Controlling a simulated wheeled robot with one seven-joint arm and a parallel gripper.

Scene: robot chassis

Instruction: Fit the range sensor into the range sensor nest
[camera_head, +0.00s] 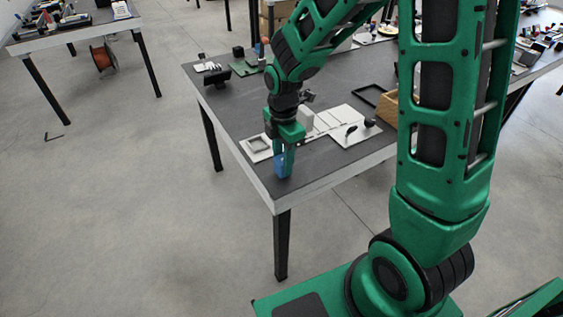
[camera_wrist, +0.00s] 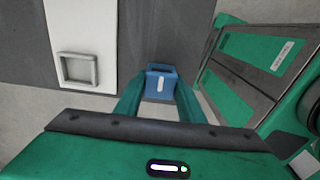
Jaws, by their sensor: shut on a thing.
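The range sensor looks to be the blue block (camera_wrist: 154,91) with a pale mark on its face. My gripper (camera_wrist: 160,98) is shut on it, one green finger at each side. In the head view my gripper (camera_head: 284,160) points down and holds the blue block (camera_head: 280,167) by the table's near corner; its height above the top is hard to judge. The range sensor nest looks to be the raised square frame (camera_head: 258,144) on a white plate, left of the gripper. The frame also shows in the wrist view (camera_wrist: 77,69), apart from the block, and looks empty.
The white plate (camera_head: 326,121) runs back across the dark table (camera_head: 302,180), with blocks and dark parts on it. A wooden box (camera_head: 388,107) and a black frame (camera_head: 369,95) lie to the right. A green board (camera_head: 245,68) and small parts are at the far left.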

